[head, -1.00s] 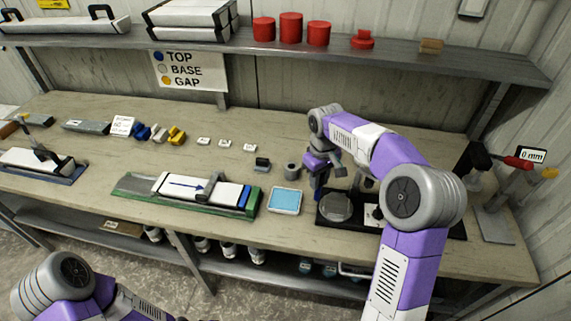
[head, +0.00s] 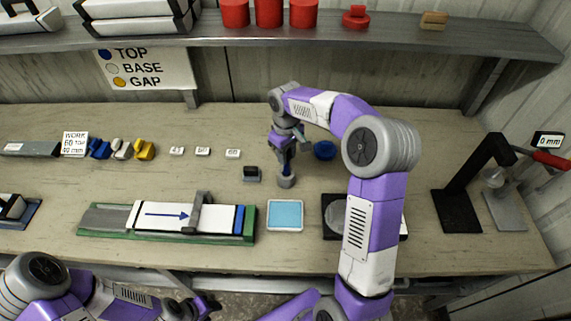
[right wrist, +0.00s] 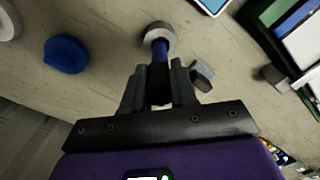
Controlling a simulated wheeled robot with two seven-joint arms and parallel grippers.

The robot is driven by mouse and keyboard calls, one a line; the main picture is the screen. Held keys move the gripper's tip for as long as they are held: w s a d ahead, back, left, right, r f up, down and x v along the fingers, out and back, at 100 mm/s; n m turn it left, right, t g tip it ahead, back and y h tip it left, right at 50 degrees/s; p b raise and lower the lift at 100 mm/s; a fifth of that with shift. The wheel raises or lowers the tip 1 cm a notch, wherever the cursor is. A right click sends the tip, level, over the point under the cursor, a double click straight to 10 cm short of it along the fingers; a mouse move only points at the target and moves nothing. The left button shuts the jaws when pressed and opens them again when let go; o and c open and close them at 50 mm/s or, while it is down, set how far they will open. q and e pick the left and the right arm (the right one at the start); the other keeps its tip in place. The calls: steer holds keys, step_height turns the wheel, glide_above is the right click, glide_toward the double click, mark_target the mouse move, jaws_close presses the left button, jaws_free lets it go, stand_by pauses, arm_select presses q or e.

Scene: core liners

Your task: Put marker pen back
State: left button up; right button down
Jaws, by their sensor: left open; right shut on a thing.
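My right gripper (head: 286,160) points down and is shut on a blue marker pen (right wrist: 160,52). In the right wrist view the pen runs from between the fingers (right wrist: 160,85) to a small grey round holder (right wrist: 154,31). In the head view the holder (head: 286,181) stands on the bench directly under the gripper. The pen's lower end meets the holder; I cannot tell how deep it sits. My left gripper (head: 207,305) is open and empty at the bottom of the head view, in front of the bench.
A blue round piece (head: 325,150) lies right of the holder, and a small dark block (head: 251,173) lies left. A blue-topped tray (head: 285,215) and a green cradle with a white liner (head: 160,216) are nearer. A black stand (head: 462,190) is at right.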

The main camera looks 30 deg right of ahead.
steer(key=shift+f+b, duration=0.35)
steer(key=shift+f, duration=1.8)
steer(key=shift+f, duration=0.15)
steer(key=c, duration=0.9)
jaws_free()
step_height(320, 180, up, 12)
steer(key=shift+r+p, duration=0.15)
steer(key=shift+p, duration=1)
